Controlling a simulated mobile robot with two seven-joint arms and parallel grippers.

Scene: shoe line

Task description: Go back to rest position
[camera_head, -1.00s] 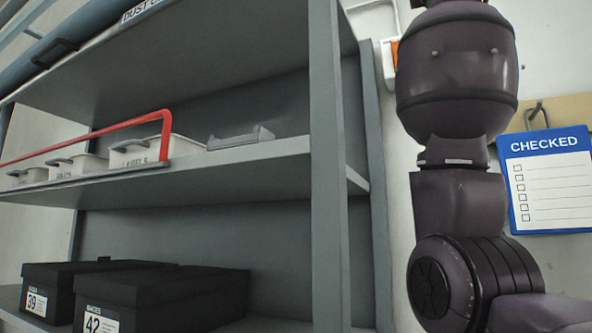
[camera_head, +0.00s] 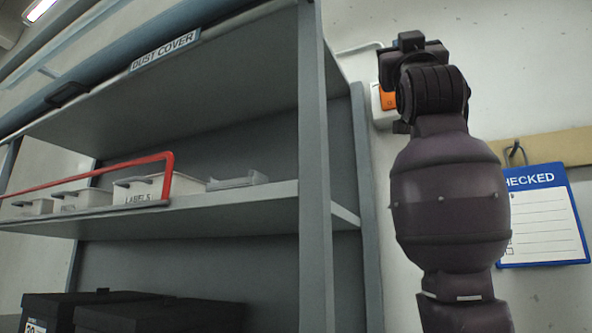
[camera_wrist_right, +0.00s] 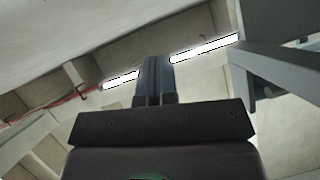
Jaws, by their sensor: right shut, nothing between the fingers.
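My right arm (camera_head: 450,200) stands upright at the right of the head view, in front of the wall. Its wrist end (camera_head: 412,75) shows at the top, but the fingertips cannot be made out there. In the right wrist view my right gripper (camera_wrist_right: 154,82) points up toward the ceiling lights, with its two blue-grey fingers together and nothing between them. My left gripper is in neither view.
A grey shelf rack (camera_head: 314,180) stands left of my right arm. It holds white bins (camera_head: 140,190) behind a red rail (camera_head: 120,164), and black shoe boxes (camera_head: 160,316) below. A blue-edged "CHECKED" board (camera_head: 545,215) hangs on the wall at right.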

